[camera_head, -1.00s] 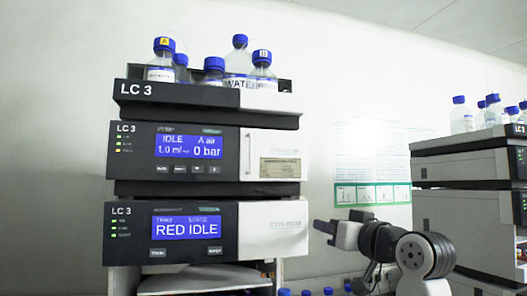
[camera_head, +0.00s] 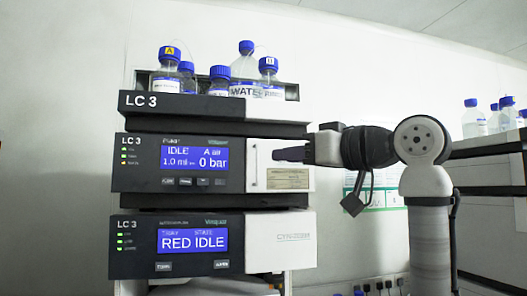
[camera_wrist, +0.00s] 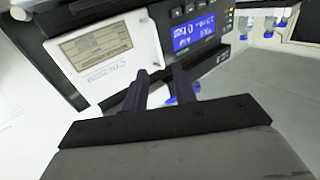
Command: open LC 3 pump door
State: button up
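The LC 3 pump module (camera_head: 215,165) is the middle unit of the stack, its blue screen reading IDLE and 0 bar. Its white door (camera_head: 289,152) is on the right of the front and looks shut. A thin upright handle (camera_head: 254,163) runs along the door's left edge. My gripper (camera_head: 276,155) is in front of the door, fingers pointing left, just right of the handle. In the wrist view my gripper (camera_wrist: 161,73) has its two fingers apart with nothing between them. The door (camera_wrist: 103,55), with its label, lies ahead of the fingers.
A solvent tray (camera_head: 205,106) with several blue-capped bottles stands above the pump. Another LC 3 module (camera_head: 200,240) reading RED IDLE is below. A second stack (camera_head: 490,148) stands at the far right, behind my arm.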

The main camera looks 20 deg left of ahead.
aim_at(264, 158)
jog(key=p+x, duration=0.2)
jog(key=x, duration=0.5)
jog(key=shift+a, duration=0.1)
grip_shut()
